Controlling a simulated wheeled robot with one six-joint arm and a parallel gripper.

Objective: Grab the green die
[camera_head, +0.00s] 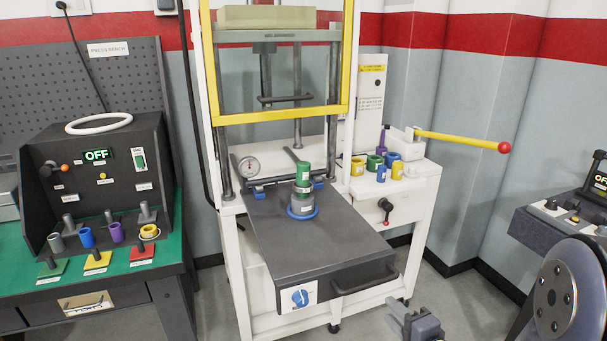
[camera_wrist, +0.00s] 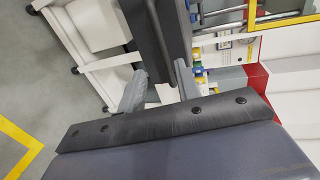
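A green cylinder (camera_head: 303,172) stands upright on top of a grey stepped cylinder (camera_head: 303,200), which sits in a blue ring on the press's dark pull-out plate. A second green piece, a ring-shaped one (camera_head: 374,162), stands on the white side shelf among blue, yellow and purple pieces. I cannot tell which of them is the green die. My gripper (camera_head: 415,322) shows at the bottom of the head view, apart from both and in front of the press. In the wrist view my gripper (camera_wrist: 160,92) has its two fingers apart with nothing held between them.
The dark plate (camera_head: 335,255) juts forward with a handle at its front. A yellow lever (camera_head: 462,139) with a red knob sticks out right above the shelf (camera_head: 425,175). A green bench (camera_head: 115,265) with a control box stands left. Grey floor is free before the press.

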